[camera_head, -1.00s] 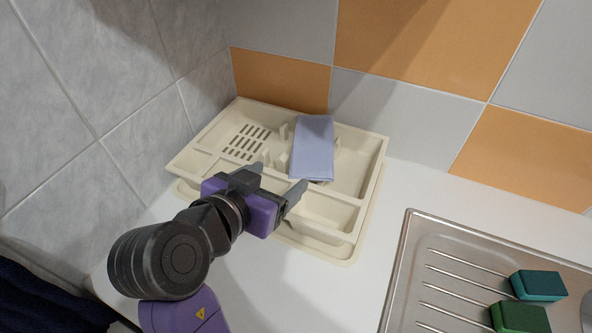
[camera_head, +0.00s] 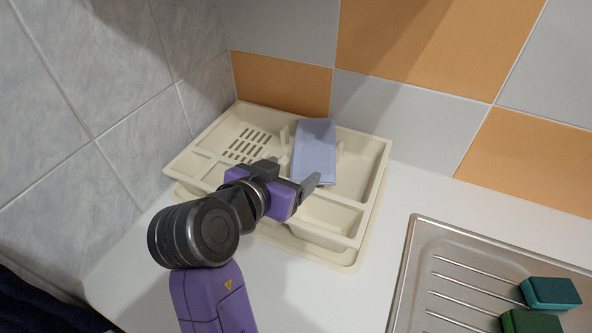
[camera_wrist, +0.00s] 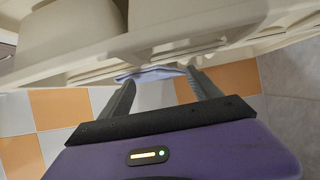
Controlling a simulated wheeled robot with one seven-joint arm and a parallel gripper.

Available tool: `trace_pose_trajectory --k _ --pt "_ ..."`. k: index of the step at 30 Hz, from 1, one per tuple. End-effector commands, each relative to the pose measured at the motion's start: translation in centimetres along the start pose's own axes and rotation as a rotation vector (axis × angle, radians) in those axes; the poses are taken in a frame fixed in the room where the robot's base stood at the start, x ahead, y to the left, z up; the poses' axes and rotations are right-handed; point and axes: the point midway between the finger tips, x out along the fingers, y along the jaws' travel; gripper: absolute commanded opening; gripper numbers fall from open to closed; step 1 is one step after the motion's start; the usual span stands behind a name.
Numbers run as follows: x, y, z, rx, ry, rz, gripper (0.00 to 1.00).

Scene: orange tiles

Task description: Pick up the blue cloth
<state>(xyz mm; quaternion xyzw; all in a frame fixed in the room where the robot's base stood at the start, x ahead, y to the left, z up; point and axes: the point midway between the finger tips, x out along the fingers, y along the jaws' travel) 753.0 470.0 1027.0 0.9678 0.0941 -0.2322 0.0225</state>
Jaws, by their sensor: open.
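The blue cloth (camera_head: 314,150) is a folded, pale blue-lavender rectangle resting on the cream dish rack (camera_head: 372,190), toward its back middle. It also shows in the wrist view (camera_wrist: 150,75) as a thin strip beyond my fingertips. My gripper (camera_head: 296,172) is open and empty, over the front part of the rack and just short of the cloth's near edge. In the wrist view my two fingers (camera_wrist: 162,84) are spread, with the cloth's edge lying across the gap beyond them. I cannot tell the exact distance left between fingertips and cloth.
The rack has raised walls and dividers around the cloth, and tiled walls (camera_head: 281,83) stand behind and left. A steel sink drainer (camera_head: 425,260) with two green sponges (camera_head: 551,292) is at the right. The white counter (camera_head: 470,200) between is clear.

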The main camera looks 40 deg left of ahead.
Motion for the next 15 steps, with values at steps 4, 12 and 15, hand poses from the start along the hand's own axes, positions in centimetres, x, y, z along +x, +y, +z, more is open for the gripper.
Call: trace_pose_trajectory --k 4,12,15 --pt "0.3 0.0 0.0 0.000 0.000 0.001 0.73" --pt "1.3 0.0 0.1 0.000 0.000 0.001 0.73" --pt "1.7 0.0 0.1 0.000 0.001 0.001 0.73"
